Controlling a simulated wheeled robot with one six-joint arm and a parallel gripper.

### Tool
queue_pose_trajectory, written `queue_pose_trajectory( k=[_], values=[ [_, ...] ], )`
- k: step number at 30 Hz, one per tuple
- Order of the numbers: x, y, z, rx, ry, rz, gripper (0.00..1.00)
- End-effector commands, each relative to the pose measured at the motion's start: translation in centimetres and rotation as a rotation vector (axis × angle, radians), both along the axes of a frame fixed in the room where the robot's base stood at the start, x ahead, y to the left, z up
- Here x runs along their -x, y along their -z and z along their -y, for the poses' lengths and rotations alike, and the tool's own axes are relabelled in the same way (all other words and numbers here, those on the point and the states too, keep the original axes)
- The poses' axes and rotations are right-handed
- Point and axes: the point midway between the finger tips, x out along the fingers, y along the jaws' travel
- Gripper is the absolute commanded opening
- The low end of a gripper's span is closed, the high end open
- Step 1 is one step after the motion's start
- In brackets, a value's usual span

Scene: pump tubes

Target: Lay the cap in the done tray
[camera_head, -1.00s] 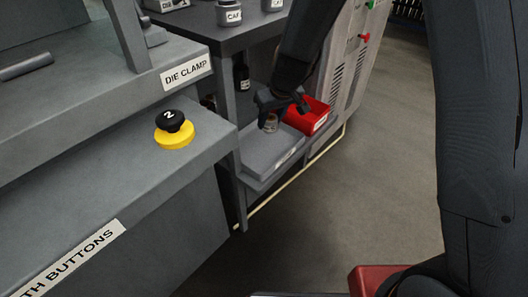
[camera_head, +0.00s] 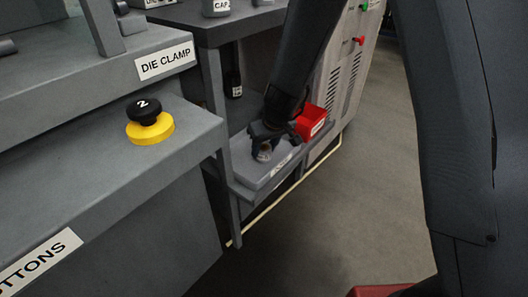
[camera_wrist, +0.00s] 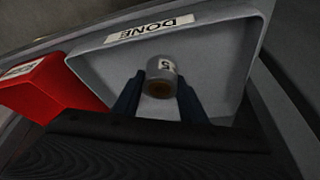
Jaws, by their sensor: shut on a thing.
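The done tray (camera_head: 250,172) is a shallow grey tray on the low shelf. It also shows in the wrist view (camera_wrist: 222,62), with its DONE label on the far rim. My gripper (camera_head: 266,142) is over this tray, pointing down. Its two dark fingers (camera_wrist: 158,98) are shut on the cap (camera_wrist: 161,66), a small grey cylinder with a white label marked 5 and a brownish end. The cap shows small below my gripper in the head view (camera_head: 264,155). It is over the tray's inside; I cannot tell whether it touches the floor. The tray's visible floor is otherwise empty.
A red bin (camera_head: 311,122) stands right beside the tray, close to my gripper. A table leg (camera_head: 218,110) and the tabletop (camera_head: 225,30) with a CAP container (camera_head: 215,7) stand by the shelf. A dark bottle (camera_head: 233,82) is behind. A yellow-and-black button (camera_head: 150,122) is at left.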

Motion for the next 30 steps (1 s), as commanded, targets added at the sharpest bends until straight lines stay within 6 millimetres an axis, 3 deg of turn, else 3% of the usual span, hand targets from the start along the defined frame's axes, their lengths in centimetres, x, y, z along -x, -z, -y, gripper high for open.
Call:
queue_pose_trajectory(
  k=[14,15,18,30],
  values=[
    [-0.08,0.40,-0.01,0.000,0.000,0.002,0.09],
    [-0.02,0.37,0.00,0.000,0.000,0.001,0.43],
    [-0.02,0.32,-0.01,0.000,0.000,0.001,0.57],
    [0.01,-0.04,0.01,0.000,0.000,0.001,0.57]
  ],
)
